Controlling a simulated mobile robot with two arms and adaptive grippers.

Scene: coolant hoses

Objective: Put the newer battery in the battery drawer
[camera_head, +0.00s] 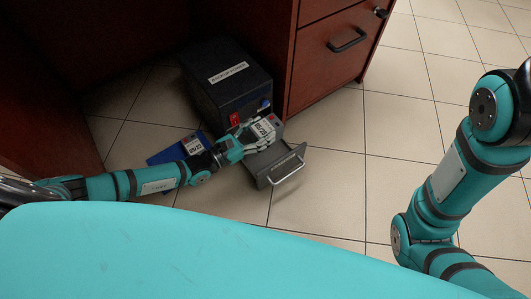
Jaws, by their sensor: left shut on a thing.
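A dark box (205,88) with a white label, apparently reading back-up power, stands on the floor by the wooden desk. Its grey battery drawer (264,181) with a light handle is pulled out at the front. My left gripper (259,135) is shut on a grey battery (274,121) with a white date label, holding it above or at the drawer; the small print is hard to read. Another battery (193,144) with a white date label sits at the blue object, left of the gripper. My right arm shows at the right, but its gripper is out of view.
A blue flat object (165,156) lies on the floor behind my left arm. The wooden desk cabinet (318,75) with a dark handle stands right of the box. The tiled floor (340,190) to the right is clear.

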